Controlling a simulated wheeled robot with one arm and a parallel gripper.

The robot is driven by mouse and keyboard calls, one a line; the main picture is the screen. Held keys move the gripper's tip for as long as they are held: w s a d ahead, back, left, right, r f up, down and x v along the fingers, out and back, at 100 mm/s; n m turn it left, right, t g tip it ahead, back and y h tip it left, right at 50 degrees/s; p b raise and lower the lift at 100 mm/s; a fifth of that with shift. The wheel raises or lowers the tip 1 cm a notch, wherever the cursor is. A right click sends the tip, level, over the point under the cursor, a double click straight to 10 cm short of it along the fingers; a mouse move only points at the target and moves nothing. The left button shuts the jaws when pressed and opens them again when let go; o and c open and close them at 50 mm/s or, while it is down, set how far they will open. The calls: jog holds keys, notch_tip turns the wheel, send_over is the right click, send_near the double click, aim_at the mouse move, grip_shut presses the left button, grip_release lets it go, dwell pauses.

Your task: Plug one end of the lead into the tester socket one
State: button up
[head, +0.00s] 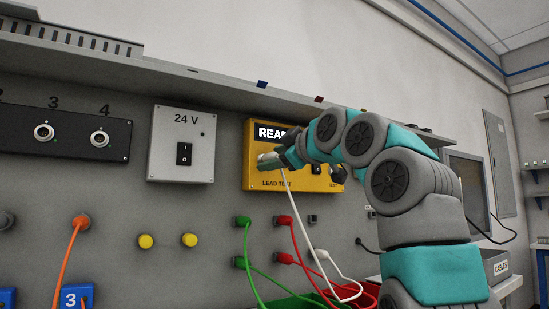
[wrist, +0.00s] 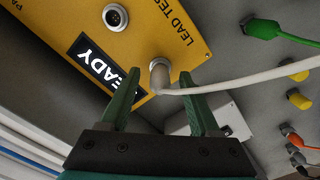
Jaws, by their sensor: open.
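The yellow tester box (head: 252,172) hangs on the wall. It is labelled LEAD TEST and its display (wrist: 101,68) reads READY. My gripper (head: 270,160) is in front of the box and hides part of its face. In the wrist view my gripper (wrist: 156,85) is open, with one green finger on each side of a grey plug (wrist: 159,76) and gaps between. The plug stands against the tester face and appears seated in a socket. The white lead (wrist: 240,82) runs from it. Another tester socket (wrist: 116,16) is empty. A white plug (head: 322,255) is at the wall below.
Green (head: 242,221) and red (head: 284,219) leads hang from the wall below the tester. A 24 V switch box (head: 181,145) and a numbered socket panel (head: 66,134) are to the left. A shelf (head: 225,82) runs above. Yellow knobs (head: 189,240) stick out lower left.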

jog(key=b+v, duration=0.2)
jog(key=v, duration=0.5)
jog(key=shift+s+d, duration=0.25)
jog(key=shift+s, duration=0.1)
